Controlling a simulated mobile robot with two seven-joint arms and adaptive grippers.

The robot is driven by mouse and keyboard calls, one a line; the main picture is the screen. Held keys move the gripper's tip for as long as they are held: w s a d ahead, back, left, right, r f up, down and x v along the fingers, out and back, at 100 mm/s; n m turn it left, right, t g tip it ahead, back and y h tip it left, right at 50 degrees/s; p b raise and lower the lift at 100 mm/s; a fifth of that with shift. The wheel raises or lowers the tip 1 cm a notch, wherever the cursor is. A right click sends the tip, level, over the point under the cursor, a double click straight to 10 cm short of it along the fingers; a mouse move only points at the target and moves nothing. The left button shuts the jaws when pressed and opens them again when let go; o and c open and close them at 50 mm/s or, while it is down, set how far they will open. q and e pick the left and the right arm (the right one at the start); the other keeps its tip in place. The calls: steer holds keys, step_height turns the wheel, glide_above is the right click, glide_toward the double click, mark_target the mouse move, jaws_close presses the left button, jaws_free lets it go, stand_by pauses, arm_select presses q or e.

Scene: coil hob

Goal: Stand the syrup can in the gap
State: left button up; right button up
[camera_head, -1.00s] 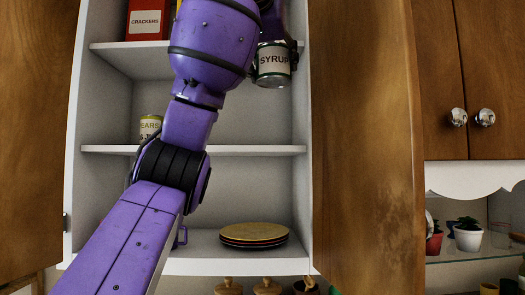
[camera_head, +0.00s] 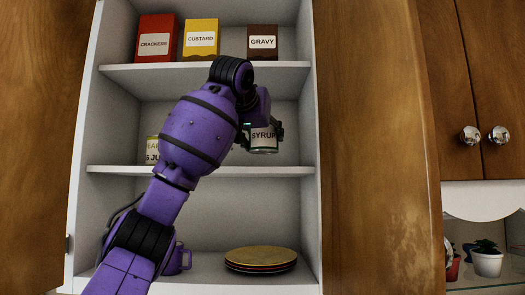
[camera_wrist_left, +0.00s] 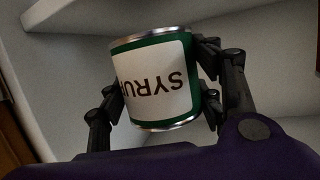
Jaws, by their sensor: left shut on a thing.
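The syrup can (camera_head: 263,138), green with a white label and metal rims, is held upright by my left gripper (camera_head: 262,130) at the right of the cabinet, just above or in front of the middle shelf. Whether it touches the shelf I cannot tell. In the left wrist view the syrup can (camera_wrist_left: 152,80) sits between the fingers of my left gripper (camera_wrist_left: 158,88), which touch its sides. On the middle shelf (camera_head: 220,171), a partly hidden can with a pale label (camera_head: 152,150) stands at the left. My arm hides part of the shelf between them. My right gripper is not in view.
Crackers (camera_head: 156,40), custard (camera_head: 201,40) and gravy (camera_head: 262,43) boxes stand on the top shelf. Stacked plates (camera_head: 261,260) and a purple mug (camera_head: 180,258) are on the bottom shelf. An open wooden door (camera_head: 375,150) borders the cabinet's right side.

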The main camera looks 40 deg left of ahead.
mark_target(262, 153)
arm_select(q)
steer(key=shift+w+a+f, duration=0.1)
steer(key=shift+a+f, duration=0.1)
steer(key=shift+f, duration=0.7)
steer(key=shift+a+f, duration=0.15)
steer(key=shift+f, duration=0.75)
steer(key=shift+d+f, duration=0.1)
steer(key=shift+d, duration=0.05)
steer(key=o, duration=1.8)
steer(key=shift+f, duration=0.15)
steer(key=shift+r, duration=0.25)
steer(key=v, duration=1.2)
steer(key=shift+f, duration=0.1)
